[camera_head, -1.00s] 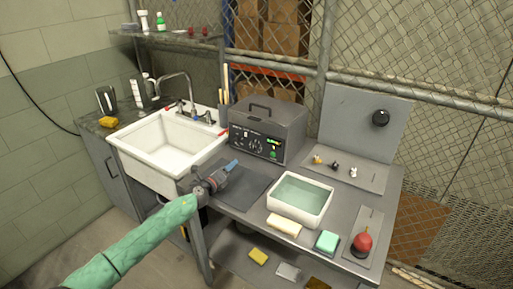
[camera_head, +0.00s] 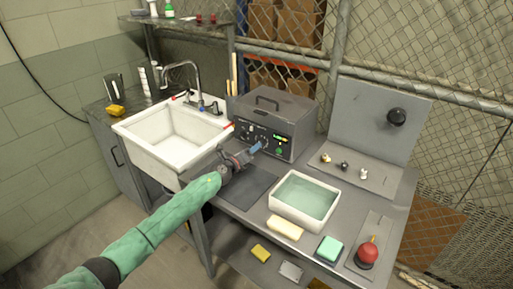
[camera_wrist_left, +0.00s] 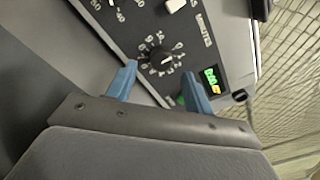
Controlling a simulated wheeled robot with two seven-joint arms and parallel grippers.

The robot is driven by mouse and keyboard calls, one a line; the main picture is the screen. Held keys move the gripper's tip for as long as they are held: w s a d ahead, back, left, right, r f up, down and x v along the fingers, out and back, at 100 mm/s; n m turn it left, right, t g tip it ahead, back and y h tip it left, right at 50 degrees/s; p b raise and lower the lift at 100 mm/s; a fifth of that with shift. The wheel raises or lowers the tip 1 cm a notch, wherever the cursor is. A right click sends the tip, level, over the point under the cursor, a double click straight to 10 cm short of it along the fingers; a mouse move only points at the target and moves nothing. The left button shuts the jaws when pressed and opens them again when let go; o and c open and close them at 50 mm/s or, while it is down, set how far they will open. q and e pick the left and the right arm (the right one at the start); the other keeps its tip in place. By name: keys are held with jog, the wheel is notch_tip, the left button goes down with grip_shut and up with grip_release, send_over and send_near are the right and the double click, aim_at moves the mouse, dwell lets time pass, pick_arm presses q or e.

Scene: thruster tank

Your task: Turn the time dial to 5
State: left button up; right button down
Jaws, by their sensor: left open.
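The grey tank machine (camera_head: 285,108) stands at the back of the bench with a black control panel (camera_head: 250,128) on its front. In the left wrist view a black round dial (camera_wrist_left: 162,60) with a ring of numbers sits beside the word "MINUTES"; its exact setting is too small to read. My left gripper (camera_head: 256,147) is in front of the panel, its blue fingers partly covering it. In the left wrist view my left gripper (camera_wrist_left: 158,88) is open, with the dial just beyond the gap between its fingertips; I see no grip on it. My right gripper is not in view.
A lit display (camera_wrist_left: 212,80) and a white switch (camera_wrist_left: 175,5) flank the dial. A white sink (camera_head: 178,135) is to the left. A dark mat (camera_head: 248,188) is bare.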

pick_arm(q)
jog(key=shift+x, duration=1.55)
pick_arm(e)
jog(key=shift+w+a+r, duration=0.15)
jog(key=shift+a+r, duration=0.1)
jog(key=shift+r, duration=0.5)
pick_arm(q)
jog(key=shift+a+r, duration=0.1)
jog(key=c, duration=1)
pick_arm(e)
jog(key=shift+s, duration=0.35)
